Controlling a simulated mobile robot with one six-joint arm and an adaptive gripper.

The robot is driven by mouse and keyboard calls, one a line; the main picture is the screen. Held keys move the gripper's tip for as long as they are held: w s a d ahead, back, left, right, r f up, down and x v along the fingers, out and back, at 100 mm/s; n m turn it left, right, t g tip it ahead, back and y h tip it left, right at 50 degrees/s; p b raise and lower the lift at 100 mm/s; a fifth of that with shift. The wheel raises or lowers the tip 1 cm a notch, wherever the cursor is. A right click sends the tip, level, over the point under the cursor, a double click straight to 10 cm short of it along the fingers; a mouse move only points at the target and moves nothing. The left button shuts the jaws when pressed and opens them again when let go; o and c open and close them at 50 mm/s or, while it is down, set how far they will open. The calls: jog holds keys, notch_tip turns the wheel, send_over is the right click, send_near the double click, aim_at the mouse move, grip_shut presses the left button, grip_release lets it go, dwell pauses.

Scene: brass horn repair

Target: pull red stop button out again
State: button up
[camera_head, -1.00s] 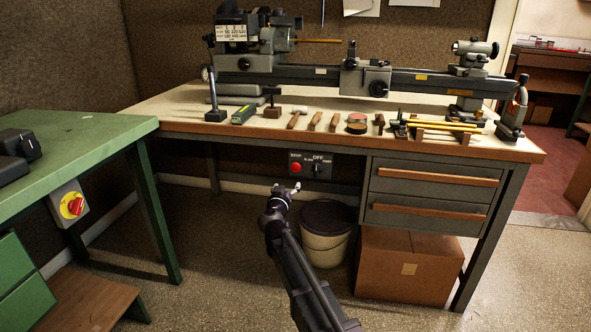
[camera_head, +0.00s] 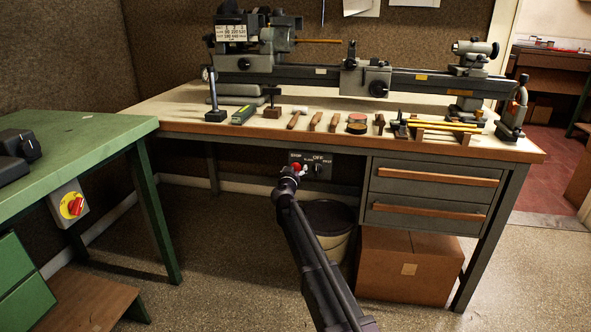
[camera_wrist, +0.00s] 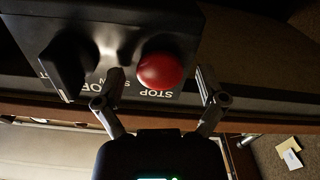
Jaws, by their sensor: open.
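The red stop button (camera_wrist: 161,71) is a round red cap on a dark switch box (camera_wrist: 110,25), next to the word STOP, which reads upside down in the wrist view. My gripper (camera_wrist: 160,84) is open, with one finger on each side of the button. Gaps show between the fingers and the cap, and I cannot tell whether either touches it. In the head view my gripper (camera_head: 289,178) is at the box under the bench, and only part of the red button (camera_head: 297,167) shows above it.
A black rotary OFF switch (camera_wrist: 68,62) sits beside the button on the same box. The bench edge (camera_head: 330,144) runs just above. The drawer unit (camera_head: 432,192) stands to the right, with a lidded bucket (camera_head: 330,217) and a cardboard box (camera_head: 408,267) below.

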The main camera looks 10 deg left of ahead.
jog(key=shift+w, duration=0.3)
grip_shut()
jog(key=shift+s, duration=0.65)
grip_release()
jog(key=s, duration=1.2)
jog(key=shift+a, duration=0.25)
